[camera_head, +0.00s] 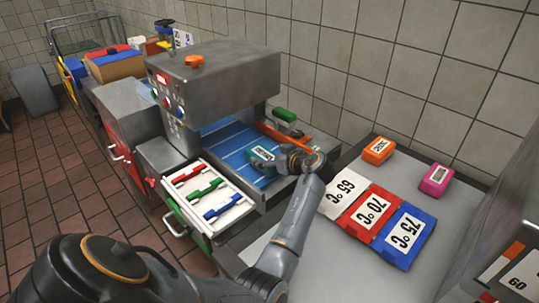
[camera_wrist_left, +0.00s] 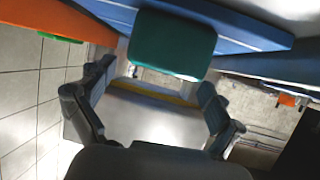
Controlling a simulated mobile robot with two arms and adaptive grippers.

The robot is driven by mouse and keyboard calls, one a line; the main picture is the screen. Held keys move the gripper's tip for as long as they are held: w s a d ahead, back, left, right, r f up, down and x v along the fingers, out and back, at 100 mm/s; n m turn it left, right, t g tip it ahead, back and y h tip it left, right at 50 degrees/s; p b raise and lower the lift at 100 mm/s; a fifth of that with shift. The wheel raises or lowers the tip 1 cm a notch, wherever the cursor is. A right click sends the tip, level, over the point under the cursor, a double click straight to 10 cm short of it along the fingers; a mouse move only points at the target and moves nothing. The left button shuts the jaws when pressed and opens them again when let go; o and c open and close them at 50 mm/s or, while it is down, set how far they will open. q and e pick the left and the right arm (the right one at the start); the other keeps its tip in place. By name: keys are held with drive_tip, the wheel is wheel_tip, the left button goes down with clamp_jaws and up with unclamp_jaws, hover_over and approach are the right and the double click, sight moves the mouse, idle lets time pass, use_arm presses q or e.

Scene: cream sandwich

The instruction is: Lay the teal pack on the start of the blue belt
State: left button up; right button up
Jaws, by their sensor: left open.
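The teal pack (camera_head: 262,154) has a white label and lies flat at the near right end of the blue belt (camera_head: 229,144), by the machine's opening. In the left wrist view the teal pack (camera_wrist_left: 172,43) is just beyond the fingertips, against the blue belt (camera_wrist_left: 245,40). My left gripper (camera_head: 284,160) is right beside the pack, on its right. In its wrist view the left gripper (camera_wrist_left: 155,82) has its fingers spread with nothing between them. The pack's underside is hidden. My right gripper is not in view.
A green pack (camera_head: 284,114) lies behind an orange bar (camera_head: 285,135) beside the belt. An orange pack (camera_head: 379,150), a pink pack (camera_head: 436,179) and the 65, 70 and 75 °C plates (camera_head: 371,211) lie on the right counter. A tray (camera_head: 239,210) with coloured clips juts out in front.

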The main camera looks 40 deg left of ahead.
use_arm(q)
drive_tip(key=v, duration=0.7)
drive_tip(key=shift+d, duration=0.25)
idle(0.4)
